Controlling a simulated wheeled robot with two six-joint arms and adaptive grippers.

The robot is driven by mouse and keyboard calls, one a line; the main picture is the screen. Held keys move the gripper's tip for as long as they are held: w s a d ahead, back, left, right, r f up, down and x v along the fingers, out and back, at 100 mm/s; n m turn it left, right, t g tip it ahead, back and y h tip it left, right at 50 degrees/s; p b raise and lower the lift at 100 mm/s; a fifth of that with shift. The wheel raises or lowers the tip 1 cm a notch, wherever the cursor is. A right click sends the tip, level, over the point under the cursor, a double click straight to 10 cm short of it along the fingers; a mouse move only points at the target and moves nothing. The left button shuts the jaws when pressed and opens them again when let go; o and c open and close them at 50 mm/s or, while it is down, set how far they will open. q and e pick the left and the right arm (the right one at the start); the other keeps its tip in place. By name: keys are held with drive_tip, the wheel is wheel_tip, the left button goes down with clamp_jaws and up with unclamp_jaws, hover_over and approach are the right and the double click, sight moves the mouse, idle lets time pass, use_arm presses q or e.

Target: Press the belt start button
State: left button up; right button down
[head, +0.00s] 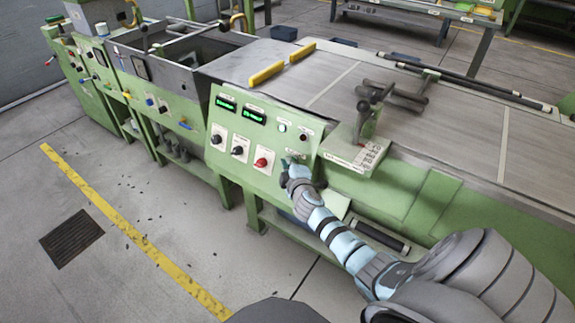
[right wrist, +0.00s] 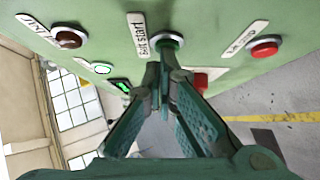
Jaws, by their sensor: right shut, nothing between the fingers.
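The green control panel (head: 230,165) is on the front of the machine. In the right wrist view, the belt start button (right wrist: 172,40) is a green button beside a white label (right wrist: 138,36) reading "Belt start". My right gripper (right wrist: 166,62) is shut and empty, with its fingertips right at this button and covering part of it. I cannot tell whether they touch or press it. In the head view my right gripper (head: 290,164) is at the lower right of the panel and hides the button there.
In the head view a crank handle (head: 368,108) stands on the machine, right of the panel.

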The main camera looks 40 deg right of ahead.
drive_tip(key=shift+d+f, duration=0.25)
drive_tip(key=shift+d, duration=0.15)
drive_tip(key=shift+r, duration=0.2)
drive_tip(key=shift+f, duration=0.1)
drive_tip(key=w+a+p+v, duration=0.1)
drive_tip(key=p+v, duration=0.3)
drive_tip(key=v, duration=0.8)
drive_tip(key=shift+a+r, duration=0.45)
drive_tip(key=shift+a, duration=0.5)
drive_tip(key=shift+s, duration=0.1)
